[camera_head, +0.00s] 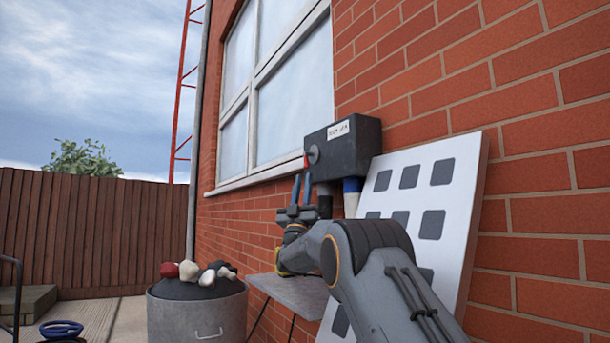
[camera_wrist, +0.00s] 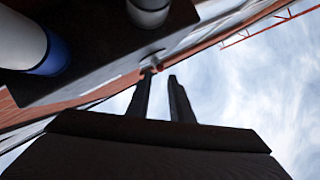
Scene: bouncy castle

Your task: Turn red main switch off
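A dark grey switch box (camera_head: 345,148) with a white label is fixed to the brick wall in the head view. On its left face is a round grey knob (camera_head: 313,154) with a small red part (camera_head: 306,162), which I take to be the red main switch. My gripper (camera_head: 302,177) points upward just below the switch, its two bluish fingers apart with nothing between them. In the wrist view, the fingers of my gripper (camera_wrist: 158,80) also stand apart, and the grey knob (camera_wrist: 150,62) shows just beyond the left fingertip. I cannot tell whether they touch.
A white board with grey squares (camera_head: 440,172) leans on the wall right of the box. Cables with white and blue ends (camera_head: 352,186) leave the box's underside. A small grey table (camera_head: 300,293) stands below, beside a bin (camera_head: 198,313) with objects on top.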

